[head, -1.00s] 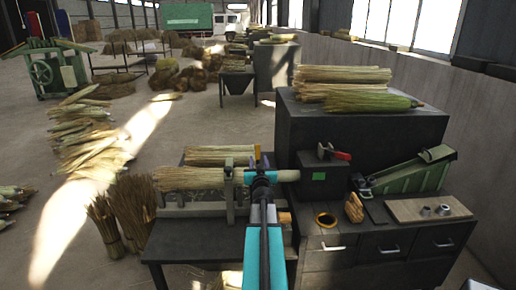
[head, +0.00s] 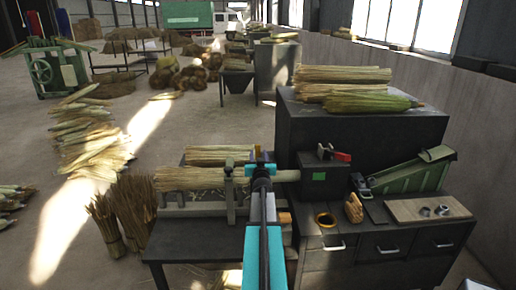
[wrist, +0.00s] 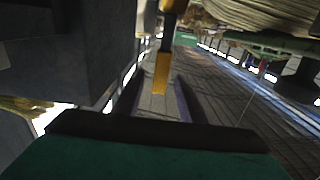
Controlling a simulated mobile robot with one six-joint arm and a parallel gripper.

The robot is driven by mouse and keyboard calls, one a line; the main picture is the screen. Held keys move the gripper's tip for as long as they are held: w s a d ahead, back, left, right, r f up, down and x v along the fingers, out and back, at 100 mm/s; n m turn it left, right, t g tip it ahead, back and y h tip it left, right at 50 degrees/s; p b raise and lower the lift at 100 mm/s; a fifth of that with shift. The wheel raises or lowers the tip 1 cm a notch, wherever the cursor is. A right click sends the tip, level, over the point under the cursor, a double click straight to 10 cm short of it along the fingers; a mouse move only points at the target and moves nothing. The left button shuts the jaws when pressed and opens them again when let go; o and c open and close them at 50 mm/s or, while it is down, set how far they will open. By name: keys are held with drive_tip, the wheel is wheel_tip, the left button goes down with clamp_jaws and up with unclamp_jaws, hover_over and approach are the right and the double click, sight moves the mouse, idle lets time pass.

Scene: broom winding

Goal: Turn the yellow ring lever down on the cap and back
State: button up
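The yellow lever (wrist: 162,72) shows in the wrist view, hanging from the top with a dark band across it. Its lower end lies between the two dark fingers of my gripper (wrist: 157,105). Gaps show on both sides, so the gripper looks open around the lever, not clamped on it. In the head view a small yellow tip (head: 257,151) sticks up just behind my gripper (head: 262,170). My wrist hides most of the lever and the cap there. A straw bundle (head: 190,178) lies on the machine to the left.
A dark box with a red-handled lever (head: 342,156) stands just right of my gripper. A tall dark cabinet (head: 365,135) is behind. Upright straw bundles (head: 130,205) stand left on the floor.

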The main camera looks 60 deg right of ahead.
drive_tip(key=shift+p+x, duration=0.8)
drive_tip(key=shift+x, duration=3.05)
